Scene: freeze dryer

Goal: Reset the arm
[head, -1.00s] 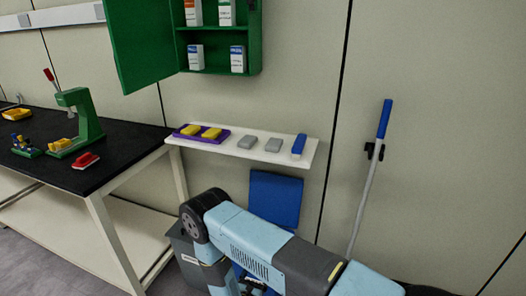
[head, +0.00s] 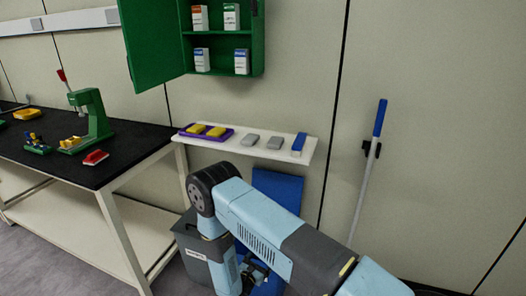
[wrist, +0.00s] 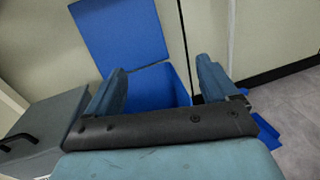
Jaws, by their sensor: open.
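My gripper (wrist: 158,90) shows in the wrist view with its two fingers spread apart and nothing between them. It points toward a blue bin (wrist: 178,85) with its blue lid (wrist: 120,32) raised against the wall. In the head view my light-blue arm crosses the lower middle, bent downward in front of the blue bin's lid (head: 277,190). The gripper end is mostly hidden there behind my own arm.
A grey bin (head: 190,247) stands left of my arm; its lid and handle (wrist: 45,125) show in the wrist view. A white shelf (head: 270,153) with sponges and blocks is above. A black-topped bench (head: 130,150) stands left, an open green cabinet (head: 222,80) above, a blue-handled pole (head: 370,160) right.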

